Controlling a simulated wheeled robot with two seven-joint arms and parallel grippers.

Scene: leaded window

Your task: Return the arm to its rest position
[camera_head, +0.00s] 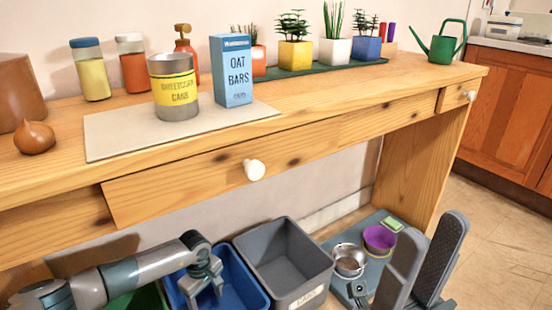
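My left arm (130,272) comes in from the lower left. Its gripper (205,293) points down over the blue bin (255,293), below the bench top. Its two fingers look apart, with nothing seen between them; the bin's inside is partly hidden by it. My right gripper (432,232) stands large at the lower right, close to the camera. Its two grey fingers point up with a clear gap between them, and it is empty. Its arm is mostly out of frame.
Above the grippers runs a wooden bench (330,105) with a white-knobbed drawer (200,185). A can (175,100) and oat bars box (232,85) stand on a pale mat (110,135). A grey bin (285,270) and a tray with bowls (348,258) stand below.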

